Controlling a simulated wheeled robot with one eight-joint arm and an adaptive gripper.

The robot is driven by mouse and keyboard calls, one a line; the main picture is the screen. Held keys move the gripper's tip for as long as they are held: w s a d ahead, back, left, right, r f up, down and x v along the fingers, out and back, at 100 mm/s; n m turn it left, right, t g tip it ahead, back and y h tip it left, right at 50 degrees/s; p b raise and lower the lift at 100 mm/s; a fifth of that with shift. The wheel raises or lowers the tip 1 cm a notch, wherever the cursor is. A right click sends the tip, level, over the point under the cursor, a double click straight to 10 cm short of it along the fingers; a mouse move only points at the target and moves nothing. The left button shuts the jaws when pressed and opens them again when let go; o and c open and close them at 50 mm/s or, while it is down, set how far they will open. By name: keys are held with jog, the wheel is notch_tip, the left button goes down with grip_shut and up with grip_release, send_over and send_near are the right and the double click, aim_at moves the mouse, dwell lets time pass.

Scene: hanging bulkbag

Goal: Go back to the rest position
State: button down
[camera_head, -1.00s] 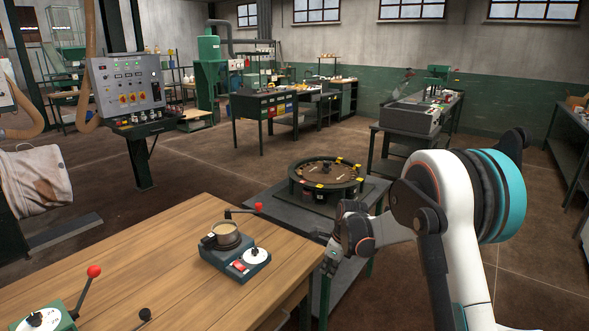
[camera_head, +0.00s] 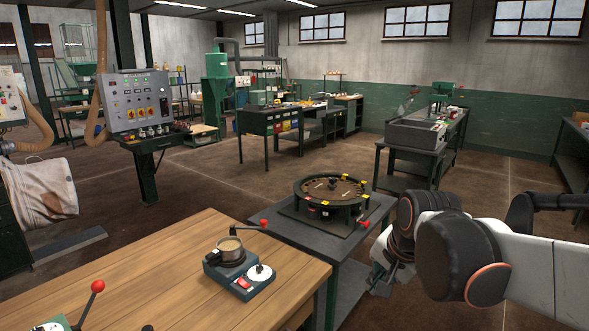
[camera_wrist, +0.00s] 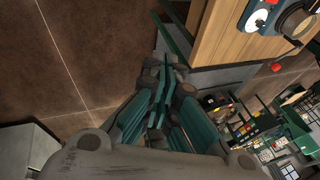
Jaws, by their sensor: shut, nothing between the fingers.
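My gripper (camera_head: 378,282) is at the right of the head view, low beside the grey table and right of the wooden table. Its fingers point down and left, and it holds nothing. In the wrist view my gripper (camera_wrist: 165,78) has its green-grey fingers closed together, above the brown floor and beside the edge of the wooden table. My arm covers part of the floor at the right of the head view.
The wooden table (camera_head: 150,285) carries a small device with a metal pot (camera_head: 230,250) and a red-knobbed lever. A round dark fixture (camera_head: 330,188) stands on the grey table (camera_head: 290,232). A whitish bag (camera_head: 45,190) is at the left.

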jog(key=s+d+f+n+t, duration=0.1)
jog(key=s+d+n+t, duration=0.1)
jog(key=s+n, duration=0.7)
jog(key=s, duration=0.7)
jog(key=shift+d+f+h, duration=0.15)
jog(key=shift+f+h, duration=0.05)
jog(key=shift+h, duration=0.2)
